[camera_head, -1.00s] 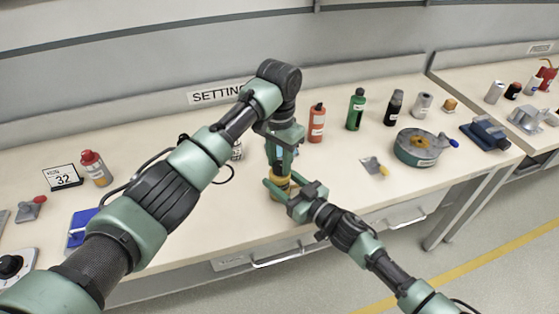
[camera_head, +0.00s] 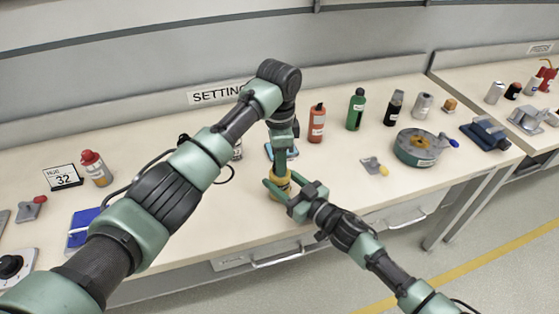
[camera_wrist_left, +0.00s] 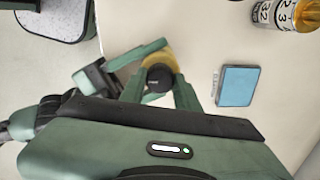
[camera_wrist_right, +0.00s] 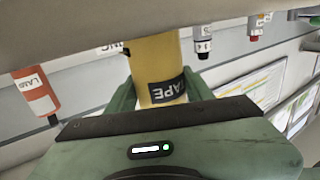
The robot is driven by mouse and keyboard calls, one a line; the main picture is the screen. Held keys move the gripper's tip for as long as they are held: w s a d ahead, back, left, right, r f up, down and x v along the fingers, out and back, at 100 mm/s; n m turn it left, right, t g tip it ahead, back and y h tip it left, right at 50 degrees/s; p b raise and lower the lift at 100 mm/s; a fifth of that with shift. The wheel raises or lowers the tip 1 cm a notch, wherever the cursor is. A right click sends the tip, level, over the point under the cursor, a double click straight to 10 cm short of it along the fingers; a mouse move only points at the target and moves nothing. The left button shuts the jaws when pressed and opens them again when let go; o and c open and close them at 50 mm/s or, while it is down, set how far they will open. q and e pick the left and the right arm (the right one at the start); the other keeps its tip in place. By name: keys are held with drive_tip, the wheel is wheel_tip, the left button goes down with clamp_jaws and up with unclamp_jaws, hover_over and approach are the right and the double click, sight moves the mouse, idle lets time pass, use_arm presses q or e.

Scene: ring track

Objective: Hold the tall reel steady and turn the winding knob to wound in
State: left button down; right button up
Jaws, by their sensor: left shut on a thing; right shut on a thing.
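The tall reel (camera_head: 279,190) is a yellow upright cylinder near the bench's front edge, partly hidden by my grippers. In the right wrist view the reel (camera_wrist_right: 153,58) carries a dark TAPE label. My right gripper (camera_head: 283,187) is shut around the reel's body from the front right. The winding knob (camera_wrist_left: 158,80) is dark and round on top of the reel in the left wrist view. My left gripper (camera_head: 280,168) points down from above and is shut on the knob. The knob's turn marking cannot be read.
A light-blue box (camera_wrist_left: 238,86) lies flat beside the reel. Behind stand a red bottle (camera_head: 316,124) and a green bottle (camera_head: 355,110). A round green drum (camera_head: 416,150) is to the right.

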drive_tip(key=shift+f, duration=0.1)
idle(0.5)
use_arm(q)
drive_tip(key=c, duration=1)
unclamp_jaws()
drive_tip(key=shift+r, duration=0.1)
wheel_tip(320, 180, up, 12)
drive_tip(key=shift+f, duration=0.1)
